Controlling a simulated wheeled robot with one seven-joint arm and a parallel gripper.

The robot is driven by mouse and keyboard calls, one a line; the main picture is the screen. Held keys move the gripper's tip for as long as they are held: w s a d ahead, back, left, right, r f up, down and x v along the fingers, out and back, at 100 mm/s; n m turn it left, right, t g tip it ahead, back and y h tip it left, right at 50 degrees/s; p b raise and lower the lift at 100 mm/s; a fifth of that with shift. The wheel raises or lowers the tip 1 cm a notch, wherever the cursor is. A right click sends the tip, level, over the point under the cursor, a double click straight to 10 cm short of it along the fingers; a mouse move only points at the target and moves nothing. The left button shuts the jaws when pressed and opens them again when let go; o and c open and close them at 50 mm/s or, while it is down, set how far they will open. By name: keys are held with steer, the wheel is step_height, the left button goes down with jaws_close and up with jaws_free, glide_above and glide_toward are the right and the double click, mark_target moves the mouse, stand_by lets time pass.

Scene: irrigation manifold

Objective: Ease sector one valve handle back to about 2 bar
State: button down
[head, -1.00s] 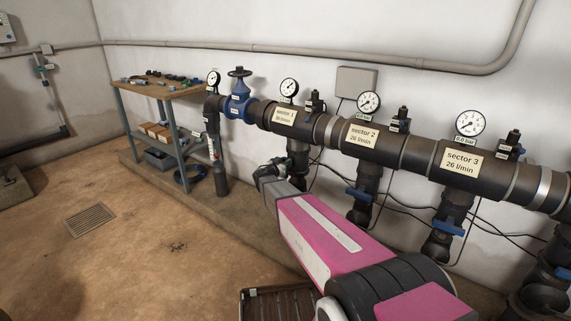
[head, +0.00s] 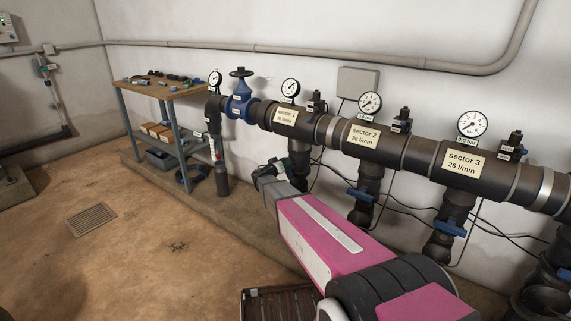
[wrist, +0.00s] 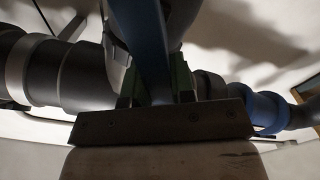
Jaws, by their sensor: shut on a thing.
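The blue sector one valve handle (wrist: 140,35) runs up between the green fingers of my gripper (wrist: 156,84) in the wrist view, and the jaws are shut on it. In the head view my gripper (head: 280,167) is at the sector one drop pipe (head: 299,160), below the sector 1 label (head: 285,117). My own arm and gripper hide the handle there. The sector one gauge (head: 290,88) stands on top of the dark manifold pipe; its needle is too small to read surely.
Blue handles of sector two (head: 360,195) and sector three (head: 450,228) sit to the right on their drop pipes. Thin black cables hang between them. A blue handwheel valve (head: 239,104) and a workbench (head: 165,90) are at left. The floor at left is mostly clear.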

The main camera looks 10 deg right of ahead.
steer(key=n, duration=0.3)
steer(key=f+n, duration=0.1)
steer(key=n, duration=0.1)
steer(key=shift+w+a+f+n, duration=0.1)
steer(key=shift+w+a+n, duration=0.2)
steer(key=shift+w+a, duration=0.1)
stand_by(0.4)
steer(key=c, duration=1)
jaws_free()
steer(key=shift+o, duration=0.2)
steer(key=v, duration=1.1)
steer(key=shift+w, duration=0.1)
stand_by(1.3)
